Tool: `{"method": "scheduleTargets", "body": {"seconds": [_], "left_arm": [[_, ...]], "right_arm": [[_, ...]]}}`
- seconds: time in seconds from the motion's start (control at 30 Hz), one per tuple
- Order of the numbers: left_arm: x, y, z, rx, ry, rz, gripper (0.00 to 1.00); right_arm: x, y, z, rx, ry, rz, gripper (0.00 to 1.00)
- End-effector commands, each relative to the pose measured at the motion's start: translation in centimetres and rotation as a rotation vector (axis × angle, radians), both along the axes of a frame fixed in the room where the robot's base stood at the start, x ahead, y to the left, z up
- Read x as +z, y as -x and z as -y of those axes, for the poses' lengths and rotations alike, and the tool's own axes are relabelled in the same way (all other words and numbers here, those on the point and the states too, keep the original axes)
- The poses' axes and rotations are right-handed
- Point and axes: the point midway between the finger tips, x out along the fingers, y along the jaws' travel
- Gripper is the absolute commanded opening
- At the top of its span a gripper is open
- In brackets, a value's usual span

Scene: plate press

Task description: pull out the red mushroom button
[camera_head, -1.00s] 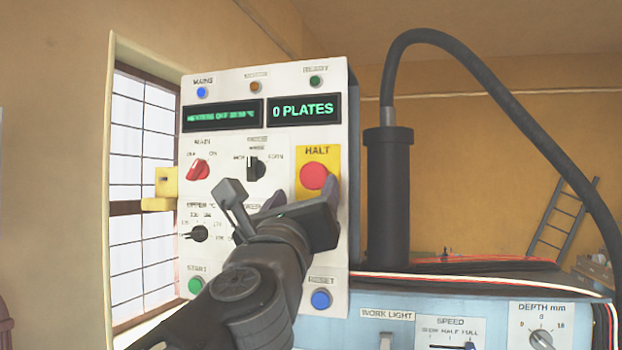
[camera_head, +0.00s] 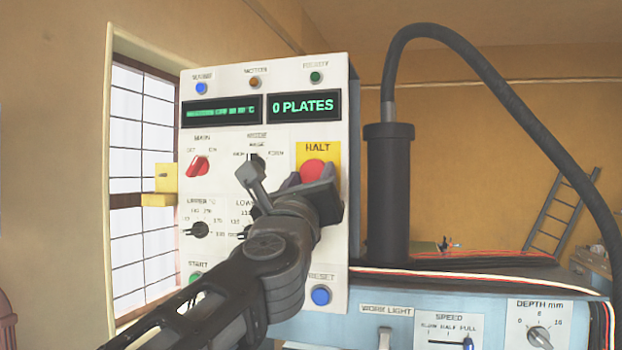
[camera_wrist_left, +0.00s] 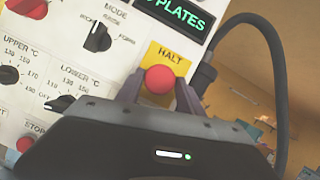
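The red mushroom button (camera_head: 314,172) sits on a yellow plate marked HALT (camera_head: 331,153) on the white control panel. It also shows in the left wrist view (camera_wrist_left: 159,80). My left gripper (camera_head: 309,178) is in front of the button, and its body hides the button's lower part in the head view. In the left wrist view its two fingers (camera_wrist_left: 159,92) stand apart, one on each side of the red button. I cannot tell whether they touch it. My right gripper is in neither view.
The panel also carries a red MAIN switch (camera_head: 198,166), a blue RESET button (camera_head: 320,296) and a green START button (camera_head: 196,279). A dark cylinder (camera_head: 388,200) with a thick hose stands to the right. A light-blue cabinet (camera_head: 405,318) lies below.

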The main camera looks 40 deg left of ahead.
Motion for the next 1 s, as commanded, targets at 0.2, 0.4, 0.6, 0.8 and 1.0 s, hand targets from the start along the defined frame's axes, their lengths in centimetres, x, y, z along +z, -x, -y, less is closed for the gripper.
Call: {"method": "scheduleTargets", "body": {"seconds": [0.2, 0.4, 0.6, 0.8, 1.0], "left_arm": [[0.01, 0.01, 0.0, 0.0, 0.0, 0.0, 0.26], [0.0, 0.02, -0.01, 0.0, 0.0, 0.0, 0.09], [-0.01, 0.01, -0.01, 0.0, 0.0, 0.0, 0.0], [-0.01, 0.01, -0.01, 0.0, 0.0, 0.0, 0.0], [-0.02, 0.37, 0.17, -0.001, 0.001, 0.002, 0.0]], "right_arm": [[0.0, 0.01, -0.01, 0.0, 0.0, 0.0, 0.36], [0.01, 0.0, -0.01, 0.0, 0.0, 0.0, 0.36], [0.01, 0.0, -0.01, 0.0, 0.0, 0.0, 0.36], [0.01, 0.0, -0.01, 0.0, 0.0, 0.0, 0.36], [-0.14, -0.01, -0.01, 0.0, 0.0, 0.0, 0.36]]}}
